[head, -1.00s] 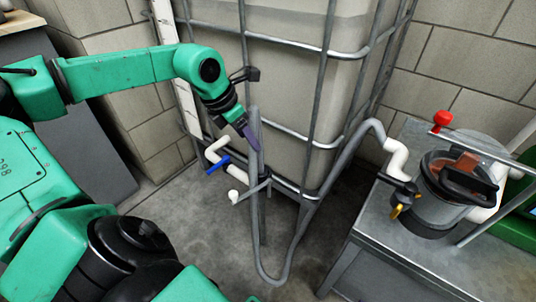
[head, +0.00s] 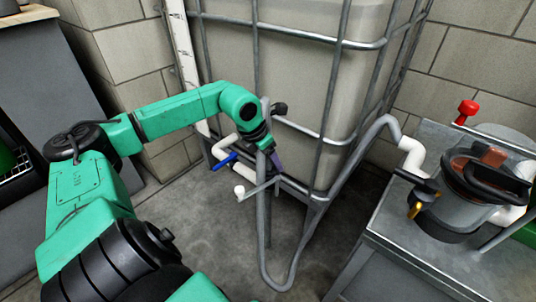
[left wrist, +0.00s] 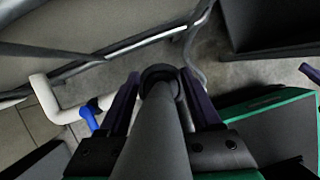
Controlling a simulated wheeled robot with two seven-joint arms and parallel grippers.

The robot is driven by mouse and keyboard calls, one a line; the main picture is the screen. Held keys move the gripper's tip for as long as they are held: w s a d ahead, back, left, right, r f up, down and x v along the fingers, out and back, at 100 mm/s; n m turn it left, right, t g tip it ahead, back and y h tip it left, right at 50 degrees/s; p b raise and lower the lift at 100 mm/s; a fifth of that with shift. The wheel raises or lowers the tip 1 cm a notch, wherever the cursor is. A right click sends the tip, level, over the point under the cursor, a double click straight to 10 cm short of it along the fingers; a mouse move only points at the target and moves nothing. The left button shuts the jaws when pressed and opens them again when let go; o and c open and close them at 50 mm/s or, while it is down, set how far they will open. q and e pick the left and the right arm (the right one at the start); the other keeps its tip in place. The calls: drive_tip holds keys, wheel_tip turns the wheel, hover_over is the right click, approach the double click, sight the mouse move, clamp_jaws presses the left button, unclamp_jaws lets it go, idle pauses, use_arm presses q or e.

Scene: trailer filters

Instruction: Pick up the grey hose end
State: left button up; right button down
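The grey hose (head: 292,262) runs from the white elbow pipe at the right, down in a loop near the floor, and up to its free end (head: 265,108) beside the tank cage. My left gripper (head: 277,160) is at this upright stretch, just below the free end. In the left wrist view the grey hose (left wrist: 158,125) lies between the two purple fingers of my left gripper (left wrist: 160,90). The fingers stand apart, one on each side of it; contact is not clear. A dark ring shows around the hose between the fingertips. My right gripper is out of view.
The caged tank (head: 300,75) stands close behind the hose. A white pipe with a blue-handled valve (head: 226,160) is just left of it. A metal table (head: 400,250) with a lidded pot (head: 470,190) stands at right. Floor at front left is clear.

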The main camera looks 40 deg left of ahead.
use_arm(q)
clamp_jaws()
